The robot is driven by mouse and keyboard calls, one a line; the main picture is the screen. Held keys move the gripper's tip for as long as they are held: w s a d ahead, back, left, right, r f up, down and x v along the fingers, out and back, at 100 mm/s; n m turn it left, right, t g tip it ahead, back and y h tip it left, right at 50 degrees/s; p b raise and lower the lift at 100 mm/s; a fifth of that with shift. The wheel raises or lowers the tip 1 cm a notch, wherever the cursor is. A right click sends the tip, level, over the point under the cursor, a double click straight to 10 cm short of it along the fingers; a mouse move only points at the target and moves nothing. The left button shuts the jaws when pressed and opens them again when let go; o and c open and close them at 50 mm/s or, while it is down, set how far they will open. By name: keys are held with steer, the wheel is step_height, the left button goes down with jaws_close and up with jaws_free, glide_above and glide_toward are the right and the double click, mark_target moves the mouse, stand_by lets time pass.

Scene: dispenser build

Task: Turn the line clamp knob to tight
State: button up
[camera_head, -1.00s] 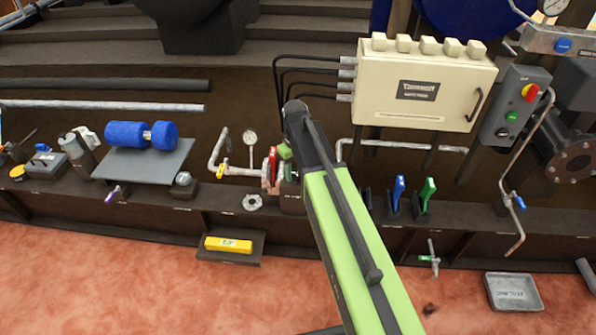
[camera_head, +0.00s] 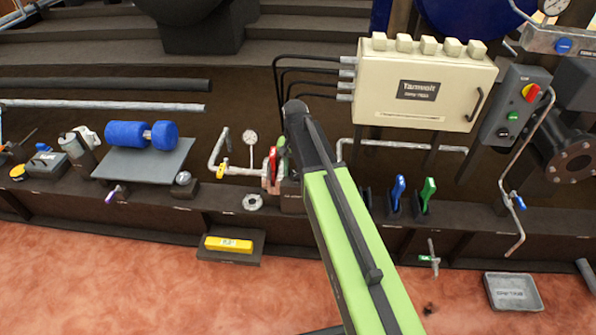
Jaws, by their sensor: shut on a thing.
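My arm reaches up from the bottom of the view and bends at its dark elbow. My gripper (camera_head: 283,157) is mostly hidden behind the arm, low at the pipe fittings beside the red lever (camera_head: 272,160). It is shut on the line clamp knob. The knob and the fingertips are too small and covered to see well, and how far the knob is turned cannot be read. A small green part (camera_head: 281,143) shows just left of the arm. A round pressure gauge (camera_head: 250,137) stands to the left.
A blue-handled lever (camera_head: 398,188) and a green-handled lever (camera_head: 428,190) stand right of my arm. A cream junction box (camera_head: 425,88) with black cables is above. A flat ring (camera_head: 253,202) lies on the bench edge, with a yellow block (camera_head: 228,244) below. The red floor in front is mostly clear.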

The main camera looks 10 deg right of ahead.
mark_target(296, 174)
steer(key=shift+s+m, duration=0.2)
steer(key=shift+m, duration=0.5)
steer(key=o, duration=1.4)
steer(key=shift+c, duration=0.2)
steer(key=shift+w, duration=0.1)
step_height(296, 174, up, 18)
steer(key=p, duration=1.7)
steer(key=shift+f, duration=0.25)
